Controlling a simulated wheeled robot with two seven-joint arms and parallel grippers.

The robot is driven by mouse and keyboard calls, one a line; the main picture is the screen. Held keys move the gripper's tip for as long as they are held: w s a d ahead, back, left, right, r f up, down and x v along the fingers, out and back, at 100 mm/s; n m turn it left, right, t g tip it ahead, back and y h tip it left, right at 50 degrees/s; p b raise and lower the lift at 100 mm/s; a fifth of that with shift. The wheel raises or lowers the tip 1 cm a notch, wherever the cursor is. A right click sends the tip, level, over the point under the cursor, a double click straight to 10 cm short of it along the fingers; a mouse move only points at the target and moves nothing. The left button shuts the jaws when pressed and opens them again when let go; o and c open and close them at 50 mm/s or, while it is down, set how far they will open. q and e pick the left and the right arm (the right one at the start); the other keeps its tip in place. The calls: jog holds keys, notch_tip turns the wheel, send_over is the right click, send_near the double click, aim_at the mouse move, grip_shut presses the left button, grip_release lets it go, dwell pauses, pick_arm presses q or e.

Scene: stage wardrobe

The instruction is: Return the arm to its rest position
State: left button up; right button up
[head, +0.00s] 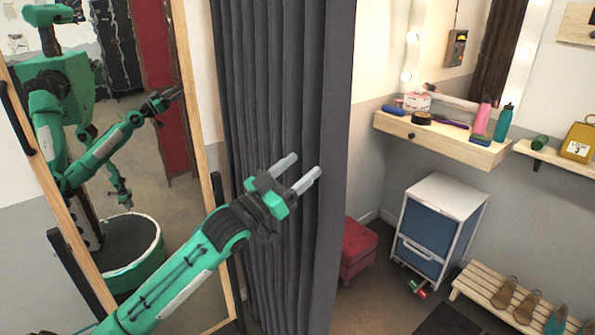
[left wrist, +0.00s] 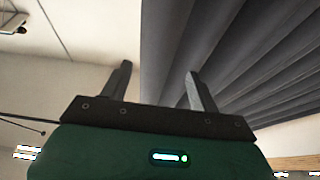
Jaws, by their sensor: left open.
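My left gripper (head: 302,172) is open and empty, raised in front of the dark grey curtain (head: 240,100) in the head view. Its arm comes in from the lower left. In the left wrist view, the two fingers of my left gripper (left wrist: 158,85) stand apart with nothing between them. The curtain (left wrist: 240,50) fills the right of that view behind the fingers, and a pale wall or ceiling fills the left. I cannot tell how far the fingers are from the cloth. My right gripper is not seen directly.
A wood-framed mirror (head: 192,110) on the left reflects my body. On the right are a wooden shelf (head: 440,140) with bottles and small items, a blue-and-white drawer unit (head: 445,195), a red stool (head: 358,245) and a slatted shoe rack (head: 480,292). Some floor is open between them.

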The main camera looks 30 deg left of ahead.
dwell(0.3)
